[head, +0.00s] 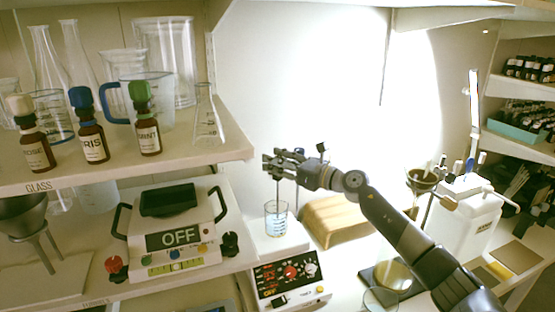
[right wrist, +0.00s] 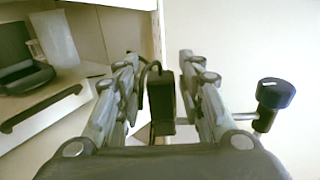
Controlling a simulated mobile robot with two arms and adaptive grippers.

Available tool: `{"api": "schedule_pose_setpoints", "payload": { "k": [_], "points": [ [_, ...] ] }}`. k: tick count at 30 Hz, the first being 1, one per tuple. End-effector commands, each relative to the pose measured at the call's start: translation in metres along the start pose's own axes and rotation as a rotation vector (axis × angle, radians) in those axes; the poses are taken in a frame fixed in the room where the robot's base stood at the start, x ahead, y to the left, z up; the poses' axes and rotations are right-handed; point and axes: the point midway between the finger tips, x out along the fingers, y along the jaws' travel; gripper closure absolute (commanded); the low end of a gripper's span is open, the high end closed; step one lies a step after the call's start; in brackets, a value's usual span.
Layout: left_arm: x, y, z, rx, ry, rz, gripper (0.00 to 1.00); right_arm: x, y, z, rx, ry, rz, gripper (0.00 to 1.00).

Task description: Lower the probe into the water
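A glass beaker (head: 277,222) with pale blue water stands on the white hot plate (head: 290,275). The thin probe (head: 277,193) hangs upright above the beaker; I cannot tell exactly where its tip ends. My right gripper (head: 278,164) is at the probe's upper end, above the beaker. In the right wrist view, a black block with a cable (right wrist: 162,98), apparently the probe's head, lies between the fingers of my right gripper (right wrist: 160,58). The fingers stand apart, with visible gaps beside the block. A dark blue knob (right wrist: 276,93) is right of the fingers. My left gripper is not in view.
Left are a shelf (head: 200,157) with three dropper bottles and glassware, and a scale (head: 175,235) reading OFF. A wooden block (head: 335,220) lies behind the hot plate. A white jug (head: 465,225) and a funnel (head: 421,180) stand right.

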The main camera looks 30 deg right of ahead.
Motion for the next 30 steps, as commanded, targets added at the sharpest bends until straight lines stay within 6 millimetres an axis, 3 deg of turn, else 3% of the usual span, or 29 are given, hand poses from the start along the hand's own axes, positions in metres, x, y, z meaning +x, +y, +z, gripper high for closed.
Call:
{"api": "schedule_pose_setpoints", "payload": {
  "k": [14,30],
  "points": [
    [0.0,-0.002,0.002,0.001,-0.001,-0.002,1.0,-0.009,-0.002,0.003,-0.001,-0.006,-0.004,0.58],
    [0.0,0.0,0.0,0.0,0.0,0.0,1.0,-0.081,-0.001,0.001,0.001,-0.003,-0.002,0.58]
  ]
}}
